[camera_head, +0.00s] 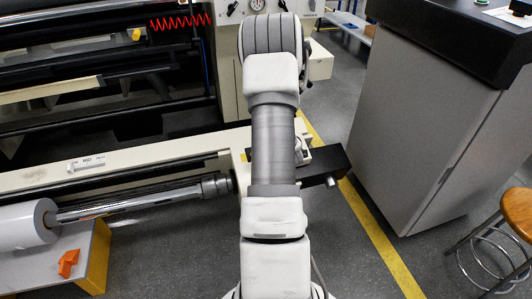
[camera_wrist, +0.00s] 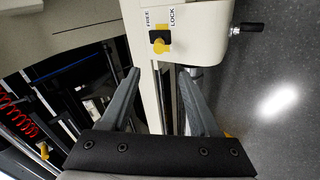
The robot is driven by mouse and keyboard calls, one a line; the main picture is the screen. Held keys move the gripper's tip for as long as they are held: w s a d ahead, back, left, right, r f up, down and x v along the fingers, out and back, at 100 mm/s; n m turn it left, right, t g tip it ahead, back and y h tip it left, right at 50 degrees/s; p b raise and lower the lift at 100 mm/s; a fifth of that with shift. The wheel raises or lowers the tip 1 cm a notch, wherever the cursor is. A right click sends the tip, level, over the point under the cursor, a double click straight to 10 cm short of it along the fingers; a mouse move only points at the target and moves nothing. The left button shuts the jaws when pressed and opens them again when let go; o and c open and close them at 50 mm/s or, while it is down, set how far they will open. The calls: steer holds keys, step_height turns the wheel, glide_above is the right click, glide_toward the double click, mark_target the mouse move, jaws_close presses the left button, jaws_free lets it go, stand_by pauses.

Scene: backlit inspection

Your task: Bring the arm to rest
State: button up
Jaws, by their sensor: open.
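My arm stretches up the middle of the head view, away from my body. Its end is turned away there, and the fingers are hidden behind the arm. In the wrist view my gripper (camera_wrist: 158,82) is open, with its two grey fingers well apart and nothing between them. Beyond the fingers stands a cream machine housing (camera_wrist: 195,25) with a yellow and black knob marked FREE and LOCK (camera_wrist: 160,42). I cannot tell how far the fingertips are from it.
A long machine (camera_head: 110,75) with rollers fills the left. A white roll (camera_head: 25,225) on a shaft sits at lower left, near an orange piece (camera_head: 68,263). A grey cabinet (camera_head: 425,120) and a stool (camera_head: 518,212) stand at right. Floor with a yellow line (camera_head: 375,235) is clear between.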

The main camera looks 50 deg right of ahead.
steer(key=shift+s+a+r, duration=0.15)
steer(key=shift+s+r, duration=0.15)
stand_by(0.5)
steer(key=w+a+r+m+g+y, duration=0.1)
steer(key=w+a+r+m, duration=0.2)
steer(key=a+r, duration=0.75)
steer(key=w+a+r+m, duration=0.2)
steer(key=a+r+m, duration=0.1)
steer(key=a+r, duration=0.75)
steer(key=s+a+r+m+g+y, duration=0.1)
steer(key=s+a+r+m+y, duration=0.1)
steer(key=s+a+r, duration=0.5)
steer(key=s+a+r+m+g+y, duration=0.1)
steer(key=s+a+r+y, duration=0.1)
steer(key=s+a, duration=0.9)
step_height(320, 180, up, 23)
steer(key=a+p, duration=0.2)
steer(key=p, duration=2.1)
